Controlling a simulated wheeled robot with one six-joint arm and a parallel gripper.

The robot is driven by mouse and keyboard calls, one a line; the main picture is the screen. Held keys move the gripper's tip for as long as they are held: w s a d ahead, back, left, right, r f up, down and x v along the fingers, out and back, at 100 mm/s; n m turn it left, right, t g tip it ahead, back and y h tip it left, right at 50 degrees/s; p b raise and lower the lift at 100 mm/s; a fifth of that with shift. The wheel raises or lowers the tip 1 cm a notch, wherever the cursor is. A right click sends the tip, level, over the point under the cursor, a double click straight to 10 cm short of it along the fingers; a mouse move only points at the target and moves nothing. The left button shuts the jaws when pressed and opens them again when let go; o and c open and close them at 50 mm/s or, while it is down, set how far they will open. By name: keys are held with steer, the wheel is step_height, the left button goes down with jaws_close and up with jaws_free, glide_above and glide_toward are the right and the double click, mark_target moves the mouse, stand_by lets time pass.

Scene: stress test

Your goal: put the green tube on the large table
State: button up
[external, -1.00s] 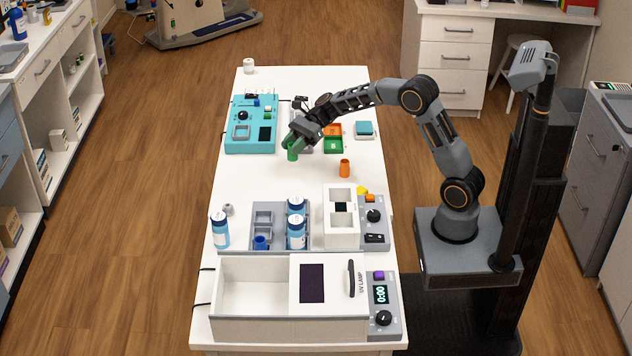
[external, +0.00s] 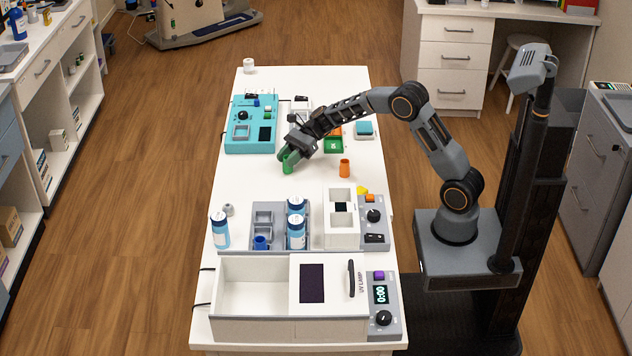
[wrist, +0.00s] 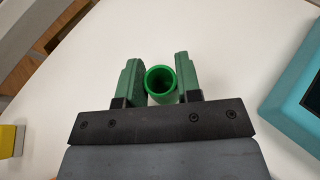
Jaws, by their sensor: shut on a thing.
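The green tube (external: 288,167) is upright between the fingers of my gripper (external: 287,160), low over the large white table (external: 255,185). I cannot tell whether its bottom touches the table. In the wrist view the tube (wrist: 162,83) shows its open round mouth, and the green-padded fingers of my gripper (wrist: 160,78) stand on either side of it. My gripper is shut on the tube. The white table top (wrist: 225,40) around it is bare in that view.
A teal device (external: 250,140) stands to the left of my gripper. An orange tube (external: 344,168) stands to the right. Blue-capped bottles (external: 220,230), a grey rack (external: 267,210) and a UV lamp box (external: 250,285) are nearer the camera. Table between is clear.

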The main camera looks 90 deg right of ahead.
steer(key=o, duration=0.9)
steer(key=shift+f, duration=0.1)
